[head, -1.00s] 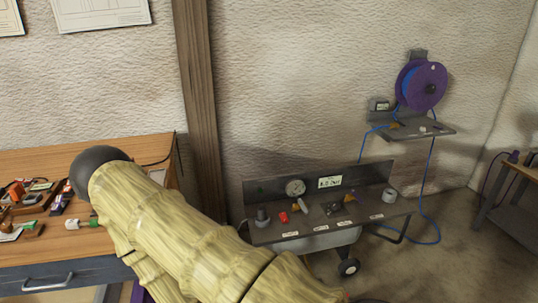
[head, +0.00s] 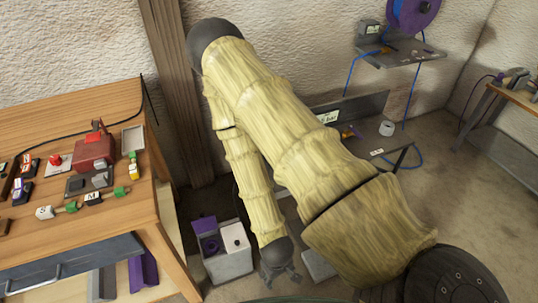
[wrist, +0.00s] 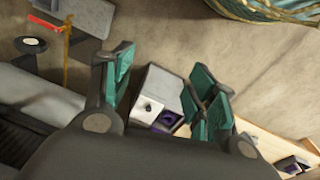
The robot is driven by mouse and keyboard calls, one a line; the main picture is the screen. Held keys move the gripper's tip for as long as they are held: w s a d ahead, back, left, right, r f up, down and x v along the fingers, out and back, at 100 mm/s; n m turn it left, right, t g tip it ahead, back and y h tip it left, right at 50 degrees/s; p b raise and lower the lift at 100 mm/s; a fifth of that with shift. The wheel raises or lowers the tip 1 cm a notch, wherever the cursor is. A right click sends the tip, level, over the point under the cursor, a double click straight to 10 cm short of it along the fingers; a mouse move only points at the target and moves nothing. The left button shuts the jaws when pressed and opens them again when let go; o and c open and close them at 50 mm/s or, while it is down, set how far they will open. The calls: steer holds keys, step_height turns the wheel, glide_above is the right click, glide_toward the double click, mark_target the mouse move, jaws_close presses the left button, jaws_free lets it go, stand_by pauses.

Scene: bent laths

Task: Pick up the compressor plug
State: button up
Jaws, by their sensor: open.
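The compressor's grey bench (head: 365,150) stands behind my arm in the head view. My arm covers most of it, including its gauge and left-hand fittings. I cannot pick out the compressor plug in either current view. My gripper (head: 280,277) hangs low in the head view, in front of the compressor and right of the two-part bin. In the wrist view my gripper (wrist: 160,82) has its green-padded fingers spread apart, with nothing between them but the bin and floor beyond.
A two-part bin (head: 230,266) with a purple lid stands on the floor; it also shows in the wrist view (wrist: 160,85). A wooden workbench (head: 85,115) with several small parts is at left. A hose-reel shelf (head: 400,53) hangs on the wall. Open floor lies at right.

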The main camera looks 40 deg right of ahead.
steer(key=w+d+r+m+t+b, duration=0.1)
steer(key=w+d+r+m, duration=0.1)
steer(key=w+d+r, duration=0.5)
steer(key=w+d+r+m+t+h, duration=0.1)
steer(key=w+d+r, duration=0.2)
steer(key=w+r, duration=0.8)
steer(key=w+d+r+m+t+b, duration=0.15)
steer(key=w+d+r, duration=0.4)
steer(key=w, duration=0.65)
steer(key=shift+m, duration=0.25)
steer(key=shift+b+x, duration=0.35)
steer(key=shift+x, duration=5.15)
steer(key=shift+d, duration=0.1)
steer(key=c, duration=1.1)
